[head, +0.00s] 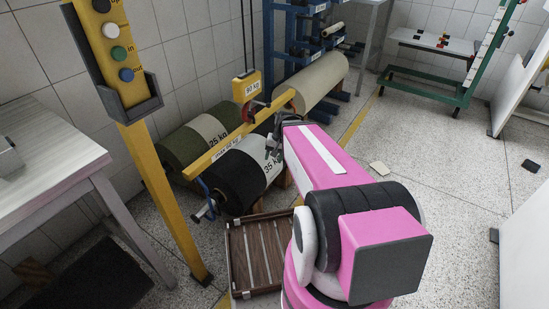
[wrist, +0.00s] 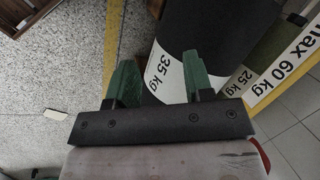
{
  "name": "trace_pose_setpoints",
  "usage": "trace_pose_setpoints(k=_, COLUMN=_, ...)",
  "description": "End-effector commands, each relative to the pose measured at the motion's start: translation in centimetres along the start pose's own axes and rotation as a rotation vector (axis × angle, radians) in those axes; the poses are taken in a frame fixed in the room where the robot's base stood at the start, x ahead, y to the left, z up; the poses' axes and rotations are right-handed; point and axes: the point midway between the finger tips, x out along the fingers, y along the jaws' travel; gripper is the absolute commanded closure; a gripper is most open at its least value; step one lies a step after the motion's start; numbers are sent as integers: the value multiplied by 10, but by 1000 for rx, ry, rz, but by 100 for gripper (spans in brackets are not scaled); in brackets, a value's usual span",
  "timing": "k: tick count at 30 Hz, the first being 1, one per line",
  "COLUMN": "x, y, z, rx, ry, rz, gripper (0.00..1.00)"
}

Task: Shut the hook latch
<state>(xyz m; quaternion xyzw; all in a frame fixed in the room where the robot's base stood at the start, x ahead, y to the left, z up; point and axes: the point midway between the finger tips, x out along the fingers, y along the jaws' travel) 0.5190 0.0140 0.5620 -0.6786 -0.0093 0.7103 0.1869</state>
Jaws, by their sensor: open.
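A yellow hoist block (head: 247,86) marked 80 kg hangs at the upper middle of the head view. A small red and dark hook (head: 251,110) hangs under it, at a yellow lifting beam (head: 222,146). The hook's latch is too small to make out, so I cannot tell its position. My gripper (head: 272,148) is below and right of the hook, partly hidden by my pink arm. In the wrist view my gripper (wrist: 160,82) has its two green fingers wide apart, with nothing between them. The hook does not show in the wrist view.
Dark paper rolls marked 35 kg (head: 245,177) and 25 kg (head: 192,142) lie beneath the beam. A yellow post with buttons (head: 160,190) stands at the left. A slatted wooden pallet (head: 255,252) is on the floor. Open floor (head: 440,165) lies to the right.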

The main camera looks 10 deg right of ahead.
Motion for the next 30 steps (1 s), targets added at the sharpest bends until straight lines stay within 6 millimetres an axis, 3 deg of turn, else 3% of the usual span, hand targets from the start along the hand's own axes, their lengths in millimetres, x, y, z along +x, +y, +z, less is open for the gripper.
trace_pose_setpoints(k=12, x=-1, y=3, z=6, rx=-36, ry=9, rz=40, gripper=53)
trace_pose_setpoints(k=13, x=-1, y=3, z=6, rx=-35, ry=9, rz=40, gripper=56)
trace_pose_setpoints(k=17, x=1, y=0, z=2, rx=-44, ry=24, rz=34, gripper=98)
trace_pose_setpoints(k=23, x=16, y=-22, z=-27, rx=-115, ry=170, rz=-14, gripper=100)
trace_pose_setpoints(k=30, x=33, y=-67, z=-84, rx=-246, ry=505, rz=-84, gripper=100)
